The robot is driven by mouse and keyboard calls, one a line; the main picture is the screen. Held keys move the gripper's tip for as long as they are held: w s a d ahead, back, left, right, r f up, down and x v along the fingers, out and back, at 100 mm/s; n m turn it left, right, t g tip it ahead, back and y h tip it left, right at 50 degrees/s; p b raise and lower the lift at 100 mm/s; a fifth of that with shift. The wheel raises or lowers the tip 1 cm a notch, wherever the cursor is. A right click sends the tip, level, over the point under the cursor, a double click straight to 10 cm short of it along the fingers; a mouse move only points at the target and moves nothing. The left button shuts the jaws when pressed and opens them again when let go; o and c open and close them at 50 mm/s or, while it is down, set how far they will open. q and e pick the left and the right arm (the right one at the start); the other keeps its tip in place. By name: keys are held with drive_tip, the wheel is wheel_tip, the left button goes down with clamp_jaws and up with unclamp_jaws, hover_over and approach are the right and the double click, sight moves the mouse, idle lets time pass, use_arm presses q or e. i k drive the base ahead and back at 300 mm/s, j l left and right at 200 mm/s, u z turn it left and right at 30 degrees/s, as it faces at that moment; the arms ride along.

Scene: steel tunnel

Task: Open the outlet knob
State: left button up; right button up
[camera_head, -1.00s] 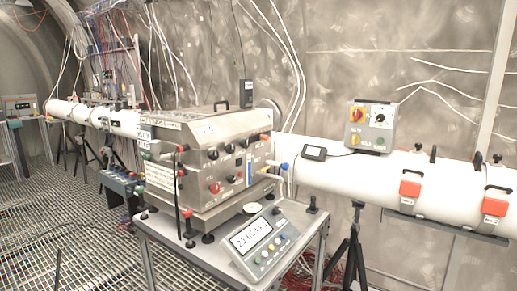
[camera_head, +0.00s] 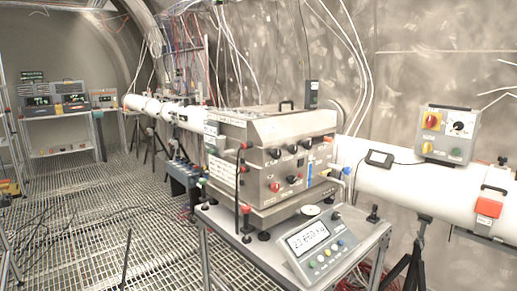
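A steel box machine (camera_head: 262,192) stands on a metal stand in the middle of the view. Its front carries a row of black knobs (camera_head: 291,149) and a red knob (camera_head: 275,187) lower down. A small blue-handled fitting (camera_head: 346,171) sits at the machine's right side, beside a bent pipe. I cannot tell which of these is the outlet knob, or whether any knob is open or closed. Neither of my grippers is in view.
A white pipe (camera_head: 400,188) on tripods runs behind. A control box (camera_head: 447,134) is mounted above it. Open grating floor (camera_head: 110,215) lies to the left, with a bench (camera_head: 60,117) beyond.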

sight(292, 149)
drive_tip(key=i+l+u, duration=0.2)
drive_tip(key=i+l, duration=0.65)
